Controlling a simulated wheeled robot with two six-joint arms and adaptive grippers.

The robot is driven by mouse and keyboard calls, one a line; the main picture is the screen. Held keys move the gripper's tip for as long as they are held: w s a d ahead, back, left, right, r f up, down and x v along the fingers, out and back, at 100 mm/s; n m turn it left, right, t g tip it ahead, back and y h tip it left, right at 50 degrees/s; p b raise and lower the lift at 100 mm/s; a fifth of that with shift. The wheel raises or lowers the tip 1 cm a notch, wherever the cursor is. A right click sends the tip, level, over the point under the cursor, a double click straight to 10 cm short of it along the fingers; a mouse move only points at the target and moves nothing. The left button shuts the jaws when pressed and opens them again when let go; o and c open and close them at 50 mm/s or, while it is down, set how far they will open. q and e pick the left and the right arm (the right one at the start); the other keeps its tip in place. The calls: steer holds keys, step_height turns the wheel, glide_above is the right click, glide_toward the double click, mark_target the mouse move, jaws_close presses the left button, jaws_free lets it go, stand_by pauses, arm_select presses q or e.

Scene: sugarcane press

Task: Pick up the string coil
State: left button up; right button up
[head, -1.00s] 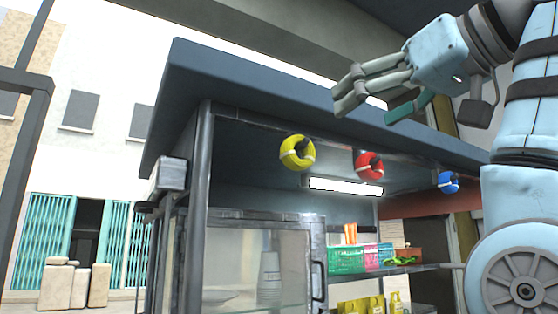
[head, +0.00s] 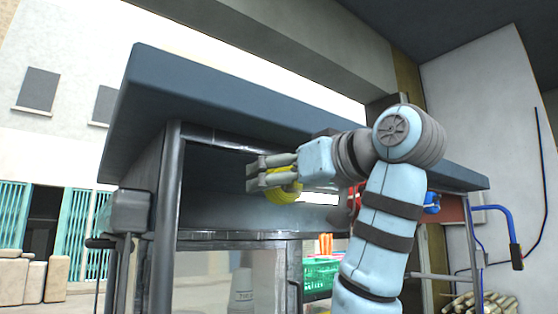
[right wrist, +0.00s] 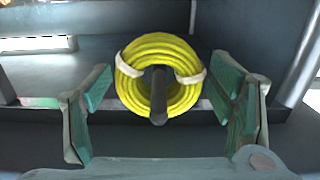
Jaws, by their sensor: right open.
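The yellow string coil (right wrist: 183,52) hangs on a dark peg (right wrist: 158,97), with two pale ties around it. In the right wrist view it lies between the two green-padded fingers of my right gripper (right wrist: 168,110), which is open; gaps show on both sides of the coil. In the head view my right gripper (head: 254,174) is at the coil (head: 283,194), under the roof edge, and covers part of it. A red coil (head: 352,203) is mostly hidden behind my arm, and a blue coil (head: 432,202) hangs further right. My left gripper is not in view.
The stall's dark roof (head: 230,105) overhangs just above my right gripper. A post (head: 166,200) stands to the left. Below are a glass-fronted cabinet (head: 215,280) and a green basket (head: 320,273). A lit lamp (head: 320,198) is partly hidden by my arm.

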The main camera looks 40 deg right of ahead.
steer(key=shift+w+r, duration=0.2)
steer(key=shift+w, duration=0.05)
steer(key=shift+s+d+f, duration=0.1)
steer(key=shift+s+f, duration=0.05)
steer(key=shift+s, duration=0.2)
steer(key=c, duration=0.5)
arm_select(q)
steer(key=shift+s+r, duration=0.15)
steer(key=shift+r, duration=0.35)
arm_select(e)
steer(key=c, duration=0.6)
